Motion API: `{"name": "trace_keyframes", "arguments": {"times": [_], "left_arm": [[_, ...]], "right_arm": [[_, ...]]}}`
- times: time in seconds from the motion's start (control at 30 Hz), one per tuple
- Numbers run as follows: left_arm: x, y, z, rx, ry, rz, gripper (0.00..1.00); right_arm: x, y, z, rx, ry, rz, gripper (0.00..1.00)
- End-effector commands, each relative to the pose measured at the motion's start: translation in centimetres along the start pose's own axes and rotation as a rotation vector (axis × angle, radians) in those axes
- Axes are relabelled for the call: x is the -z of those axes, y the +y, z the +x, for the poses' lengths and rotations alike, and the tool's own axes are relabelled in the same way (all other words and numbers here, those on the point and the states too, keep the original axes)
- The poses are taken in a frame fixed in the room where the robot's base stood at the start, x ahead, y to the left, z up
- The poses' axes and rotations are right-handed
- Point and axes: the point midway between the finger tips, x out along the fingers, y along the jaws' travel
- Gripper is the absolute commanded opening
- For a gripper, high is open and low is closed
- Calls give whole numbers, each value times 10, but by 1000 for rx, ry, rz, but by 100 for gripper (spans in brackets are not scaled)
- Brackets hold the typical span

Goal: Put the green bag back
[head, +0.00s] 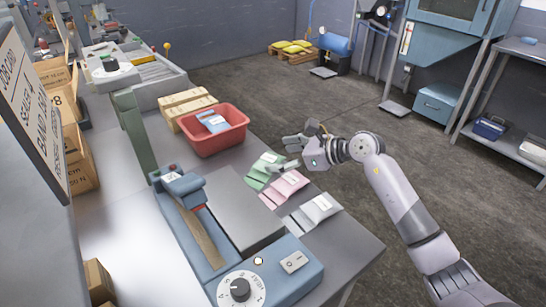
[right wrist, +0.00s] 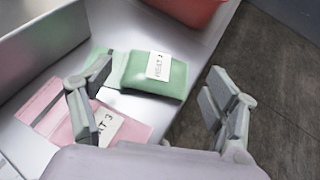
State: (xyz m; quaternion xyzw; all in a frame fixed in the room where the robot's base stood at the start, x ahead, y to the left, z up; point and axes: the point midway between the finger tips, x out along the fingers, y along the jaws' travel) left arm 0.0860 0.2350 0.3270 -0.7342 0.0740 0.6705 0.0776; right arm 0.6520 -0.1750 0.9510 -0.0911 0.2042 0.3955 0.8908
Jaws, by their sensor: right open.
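The green bag (head: 259,174) with a white label lies flat on the grey table near its right edge, just beyond the pink bag (head: 284,187). In the right wrist view the green bag (right wrist: 152,76) shows between and beyond my finger pads, with the pink bag (right wrist: 42,108) at the left. My right gripper (head: 291,152) is open and empty beside the green bag, near the table's edge. One finger overlaps the pink bag in the right wrist view; whether it touches is unclear. My left gripper is not in view.
A red bin (head: 212,143) holding a blue bag (head: 213,122) stands beyond the green bag. A white-grey bag (head: 314,211) lies nearer. A blue sealing machine (head: 222,262) stands to the left. Open floor lies right of the table.

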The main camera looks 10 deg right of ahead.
Motion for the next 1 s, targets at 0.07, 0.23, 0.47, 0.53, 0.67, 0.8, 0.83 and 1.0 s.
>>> {"name": "trace_keyframes", "arguments": {"times": [0.07, 0.23, 0.47, 0.53, 0.67, 0.8, 0.83, 1.0], "left_arm": [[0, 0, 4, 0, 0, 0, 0], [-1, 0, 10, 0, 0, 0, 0], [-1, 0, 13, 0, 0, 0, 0], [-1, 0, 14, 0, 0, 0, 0], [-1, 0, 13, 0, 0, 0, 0], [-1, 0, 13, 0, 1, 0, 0], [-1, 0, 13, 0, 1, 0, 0], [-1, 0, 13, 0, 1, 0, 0]], "right_arm": [[2, -2, -19, 6, 1, -3, 81], [2, -1, -54, 4, 2, -2, 81], [1, 0, -83, 1, 0, 0, 81], [1, 0, -86, 1, 0, 1, 81], [0, 0, -88, 0, -1, 1, 81], [0, 0, -88, 0, -1, 1, 81], [0, 0, -88, 0, -1, 1, 81], [0, 0, -87, 1, -1, 1, 81]]}}
